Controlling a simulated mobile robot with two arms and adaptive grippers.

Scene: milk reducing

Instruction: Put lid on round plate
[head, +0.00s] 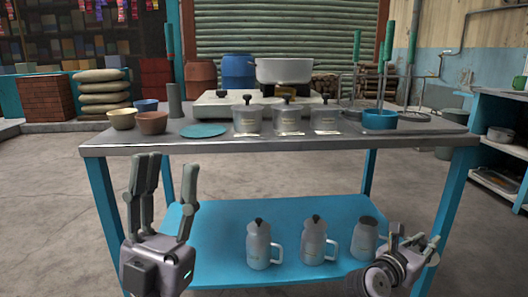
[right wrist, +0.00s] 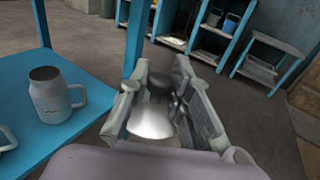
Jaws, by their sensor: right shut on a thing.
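The round plate (head: 204,130) is a flat teal disc lying bare on the metal tabletop, left of the lidded containers. My right gripper (head: 414,246) is low at the right, in front of the lower shelf. In the right wrist view it (right wrist: 160,78) is shut on a silvery lid (right wrist: 152,122) with a dark knob. A grey jug with an open top (head: 364,240) stands on the blue shelf beside that gripper; it also shows in the right wrist view (right wrist: 56,100). My left gripper (head: 170,185) is open and empty, in front of the table's left side.
Two jugs (head: 258,245) (head: 314,240) with dark-knobbed lids stand on the shelf. The tabletop (head: 180,147) carries several lidded containers (head: 288,118), bowls (head: 122,118), a stove with a white pot (head: 284,72) and a blue pan (head: 380,120). Table legs (head: 450,200) flank the shelf.

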